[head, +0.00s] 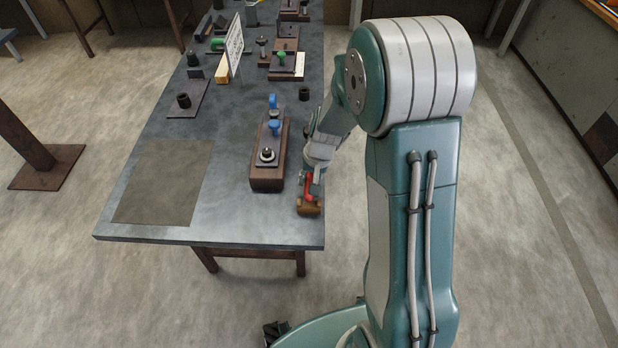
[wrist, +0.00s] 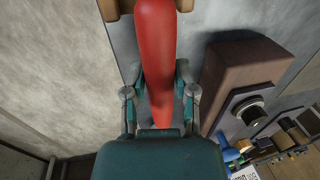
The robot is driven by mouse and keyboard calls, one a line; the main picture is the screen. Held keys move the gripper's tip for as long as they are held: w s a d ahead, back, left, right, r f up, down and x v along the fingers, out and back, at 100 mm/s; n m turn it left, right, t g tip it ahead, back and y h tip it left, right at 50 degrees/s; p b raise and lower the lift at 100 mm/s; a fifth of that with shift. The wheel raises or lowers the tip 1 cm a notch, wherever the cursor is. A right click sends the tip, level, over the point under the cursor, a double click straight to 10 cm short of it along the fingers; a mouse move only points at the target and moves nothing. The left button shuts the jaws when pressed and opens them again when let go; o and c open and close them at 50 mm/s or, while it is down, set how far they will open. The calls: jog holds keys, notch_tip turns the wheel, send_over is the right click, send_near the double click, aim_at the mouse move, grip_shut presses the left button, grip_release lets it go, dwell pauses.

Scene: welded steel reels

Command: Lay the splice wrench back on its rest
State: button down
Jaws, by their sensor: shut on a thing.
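The splice wrench shows as a red handle (wrist: 156,45) in the wrist view, running up between my gripper's fingers (wrist: 158,72). My gripper (head: 308,180) is shut on it at the table's right edge, near the front corner. The red handle (head: 309,186) also shows in the head view. A brown wooden piece (head: 309,208), apparently the rest, is at its near end. In the wrist view two tan parts (wrist: 107,9) flank the handle at the top edge. I cannot tell whether the handle touches them. The wrench's far end is out of the wrist view.
A long brown block (head: 266,184) with a dark ringed knob and blue handles stands just left of my gripper. A flat brown-grey mat (head: 165,182) lies at the table's front left. Farther back are a white sign (head: 234,46) and several fixtures. Bare floor lies right of the table.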

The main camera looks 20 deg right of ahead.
jog(key=shift+f, duration=0.5)
jog(key=shift+c, duration=1.6)
grip_release()
jog(key=shift+v, duration=4)
jog(key=s+a+r+n+t+h, duration=0.1)
jog(key=s+r+n+t+h, duration=0.1)
jog(key=s+r, duration=1.6)
jog(key=s+n+t, duration=0.1)
jog(key=s+t, duration=0.1)
jog(key=shift+a+n+t, duration=0.2)
jog(key=shift+n+t, duration=0.1)
jog(key=shift+t, duration=0.1)
